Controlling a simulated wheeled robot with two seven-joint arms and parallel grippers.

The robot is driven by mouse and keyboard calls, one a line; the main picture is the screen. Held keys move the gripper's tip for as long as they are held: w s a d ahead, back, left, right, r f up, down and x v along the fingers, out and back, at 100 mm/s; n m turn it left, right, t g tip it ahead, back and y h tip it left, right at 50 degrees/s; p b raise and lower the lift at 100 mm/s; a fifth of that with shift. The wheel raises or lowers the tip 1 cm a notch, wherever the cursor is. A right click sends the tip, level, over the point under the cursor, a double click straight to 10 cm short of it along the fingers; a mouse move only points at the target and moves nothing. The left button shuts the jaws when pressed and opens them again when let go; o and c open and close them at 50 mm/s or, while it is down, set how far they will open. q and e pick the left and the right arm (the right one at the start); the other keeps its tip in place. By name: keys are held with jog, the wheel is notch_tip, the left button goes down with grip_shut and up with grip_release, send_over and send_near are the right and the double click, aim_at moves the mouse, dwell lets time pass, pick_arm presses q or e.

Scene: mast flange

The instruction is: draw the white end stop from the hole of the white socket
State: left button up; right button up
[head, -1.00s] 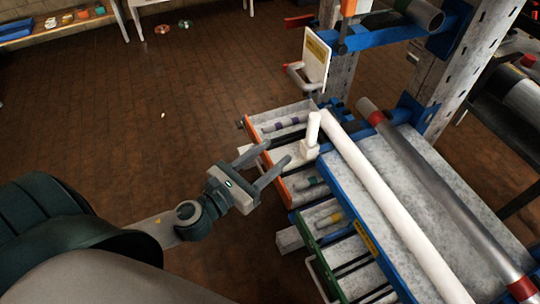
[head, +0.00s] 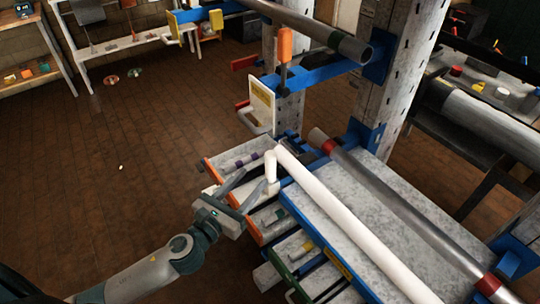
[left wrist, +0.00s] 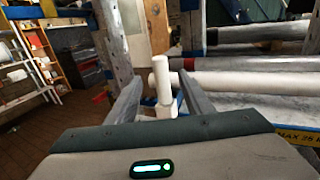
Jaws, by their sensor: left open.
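In the left wrist view the end stop (left wrist: 160,75) and the socket (left wrist: 166,110) appear between the two open fingers (left wrist: 160,88). I cannot tell whether the fingertips reach past the peg. My right gripper is not in view.
The white tube (head: 345,217) lies along the blue-edged bench, with a grey red-banded tube (head: 400,215) beyond it. Open drawers (head: 290,240) stick out below. A white plate with a handle (head: 261,103) stands behind the peg.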

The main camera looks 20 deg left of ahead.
aim_at(267, 161)
pick_arm(q)
jog(key=p+x, duration=0.2)
jog(key=x, duration=0.7)
jog(key=shift+w+r, duration=0.1)
jog(key=shift+w+d, duration=0.25)
jog(key=shift+w, duration=0.45)
grip_shut()
